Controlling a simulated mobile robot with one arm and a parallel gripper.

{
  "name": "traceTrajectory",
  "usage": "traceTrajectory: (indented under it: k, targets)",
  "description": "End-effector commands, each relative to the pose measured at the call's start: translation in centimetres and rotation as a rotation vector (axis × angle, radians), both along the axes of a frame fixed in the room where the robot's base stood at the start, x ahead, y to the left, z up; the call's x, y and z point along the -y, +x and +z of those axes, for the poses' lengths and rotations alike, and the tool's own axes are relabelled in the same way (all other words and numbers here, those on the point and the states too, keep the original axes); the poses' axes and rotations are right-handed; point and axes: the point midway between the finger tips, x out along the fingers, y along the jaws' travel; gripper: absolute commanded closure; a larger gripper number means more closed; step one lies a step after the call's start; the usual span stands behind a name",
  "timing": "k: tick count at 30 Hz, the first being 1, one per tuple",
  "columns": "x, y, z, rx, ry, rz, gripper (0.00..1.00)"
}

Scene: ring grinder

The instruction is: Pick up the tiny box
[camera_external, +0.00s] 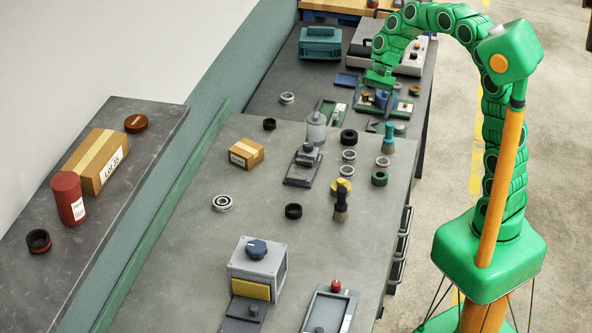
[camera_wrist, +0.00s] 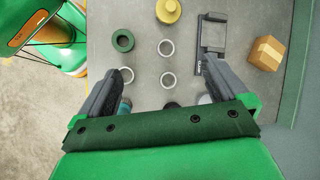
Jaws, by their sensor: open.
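The tiny box (camera_external: 246,153) is a small brown cardboard box with a pale tape strip and a label. It sits on the grey workbench (camera_external: 190,260), left of a small clamp-like fixture (camera_external: 304,165). In the wrist view the box (camera_wrist: 267,52) lies at the right, outside my fingers. My gripper (camera_external: 378,80) hangs at the end of the green arm, toward the back right of the bench and apart from the box.
A grey cylinder (camera_external: 316,127), several rings and a dark-handled tool (camera_external: 341,205) stand right of the box. A grey machine with a blue knob (camera_external: 257,265) is in front. A larger box (camera_external: 96,162) and red can (camera_external: 68,198) stand on the left shelf. Bench surface left-front is clear.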

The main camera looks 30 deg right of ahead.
Motion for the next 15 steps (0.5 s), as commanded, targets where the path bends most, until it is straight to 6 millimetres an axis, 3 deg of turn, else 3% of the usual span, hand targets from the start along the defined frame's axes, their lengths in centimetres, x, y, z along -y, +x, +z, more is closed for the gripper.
traceTrajectory:
  k: [15]
  targets:
    - [-7.4,9.2,-2.7,-0.144,0.118,-0.156,0.00]
